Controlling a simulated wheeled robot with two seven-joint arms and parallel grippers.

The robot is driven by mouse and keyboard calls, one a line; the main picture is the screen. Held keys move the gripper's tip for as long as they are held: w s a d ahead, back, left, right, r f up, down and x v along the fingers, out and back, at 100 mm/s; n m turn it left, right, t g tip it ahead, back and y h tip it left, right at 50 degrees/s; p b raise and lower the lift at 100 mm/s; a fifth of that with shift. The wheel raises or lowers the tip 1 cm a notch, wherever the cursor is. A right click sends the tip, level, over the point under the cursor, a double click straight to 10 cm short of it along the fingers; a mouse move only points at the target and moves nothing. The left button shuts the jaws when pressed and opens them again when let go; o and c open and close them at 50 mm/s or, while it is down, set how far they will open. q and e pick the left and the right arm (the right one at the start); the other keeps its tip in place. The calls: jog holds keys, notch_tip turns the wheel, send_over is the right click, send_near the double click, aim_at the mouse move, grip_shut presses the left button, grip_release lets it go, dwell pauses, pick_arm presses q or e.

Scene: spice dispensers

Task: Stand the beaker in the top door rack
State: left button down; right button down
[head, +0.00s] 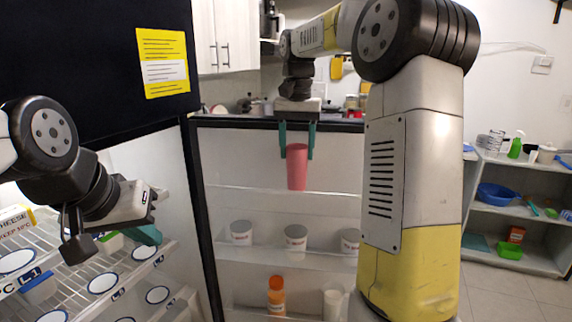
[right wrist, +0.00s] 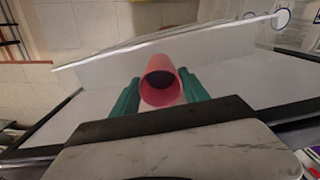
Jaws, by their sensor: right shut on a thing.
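The beaker (head: 297,168) is a red-pink tapered cup, upright, hanging in the air in front of the open fridge door. My right gripper (head: 297,150) is shut on it near its rim, with teal fingers on both sides. In the right wrist view the beaker (right wrist: 160,84) shows its open mouth between the fingers (right wrist: 160,95). The top door rack (head: 275,195) is a clear shelf just below the beaker, and I see nothing standing on it. My left gripper (head: 145,235) is at the left, over the fridge shelves; its finger gap is not clear.
The middle door rack (head: 270,250) holds several white tubs (head: 296,237). The bottom rack holds an orange bottle (head: 277,296) and a white cup (head: 333,300). Wire fridge shelves (head: 75,290) with round labelled spots lie at left. A grey shelf unit (head: 515,215) stands at right.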

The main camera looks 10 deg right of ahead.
jog(key=shift+f, duration=2.1)
jog(key=shift+f, duration=0.1)
jog(key=c, duration=0.6)
grip_release()
notch_tip(320, 180, up, 12)
jog(key=shift+f, duration=0.25)
jog(key=n+t, duration=0.2)
jog(key=t, duration=0.1)
send_near(297, 164)
jog(key=s, duration=0.7)
jog(key=s+f+t, duration=0.1)
jog(key=s+f, duration=0.2)
jog(key=s, duration=0.1)
jog(key=s+a+f+n+t+y, duration=0.1)
jog(key=s+f, duration=0.3)
jog(key=s+f+n+t+y, duration=0.1)
jog(key=s+f, duration=0.3)
jog(key=shift+a+f, duration=0.1)
jog(key=shift+a, duration=0.2)
